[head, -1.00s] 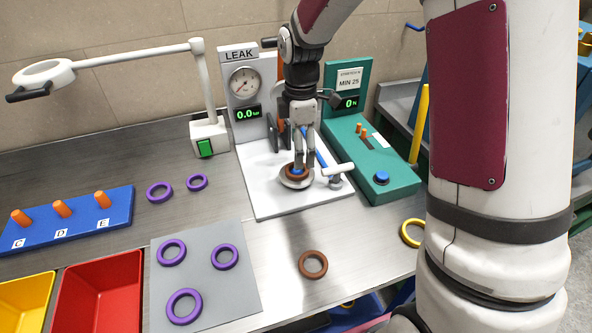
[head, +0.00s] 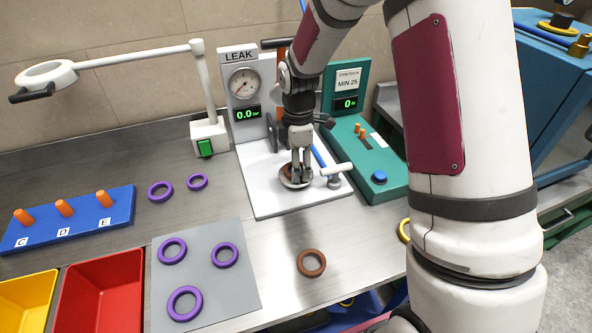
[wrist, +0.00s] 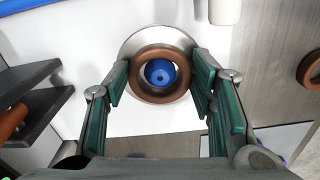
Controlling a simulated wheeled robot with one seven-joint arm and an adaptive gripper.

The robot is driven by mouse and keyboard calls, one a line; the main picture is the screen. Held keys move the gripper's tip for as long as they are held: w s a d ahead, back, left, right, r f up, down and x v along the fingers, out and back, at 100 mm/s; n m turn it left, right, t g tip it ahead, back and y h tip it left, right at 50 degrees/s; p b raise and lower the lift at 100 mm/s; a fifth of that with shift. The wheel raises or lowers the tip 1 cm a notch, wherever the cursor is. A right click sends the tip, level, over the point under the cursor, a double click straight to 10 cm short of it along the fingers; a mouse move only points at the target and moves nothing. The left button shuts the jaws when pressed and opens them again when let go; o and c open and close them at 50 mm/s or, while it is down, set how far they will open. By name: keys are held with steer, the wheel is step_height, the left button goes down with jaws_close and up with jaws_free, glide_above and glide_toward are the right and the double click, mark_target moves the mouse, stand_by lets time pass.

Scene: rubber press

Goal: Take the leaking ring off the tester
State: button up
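A brown ring (wrist: 162,75) sits around the blue centre plug (wrist: 160,73) on the round metal seat (wrist: 129,47) of the leak tester (head: 262,202). In the head view the ring is largely hidden by my gripper (head: 298,183). My gripper (wrist: 161,80) is lowered over the seat, with one green-padded finger on each side of the ring. Both fingertips are at or very near the ring's outer edge; I cannot tell if they press on it. The tester's display (head: 247,113) reads 0.0.
A white-handled clamp (head: 336,170) stands just right of the seat. The green stretch tester (head: 377,188) is further right. Another brown ring (head: 311,263) lies in front. Purple rings lie on a grey mat (head: 243,292); red (head: 100,300) and yellow (head: 25,300) bins stand left.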

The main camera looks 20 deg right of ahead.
steer(key=shift+c, duration=0.7)
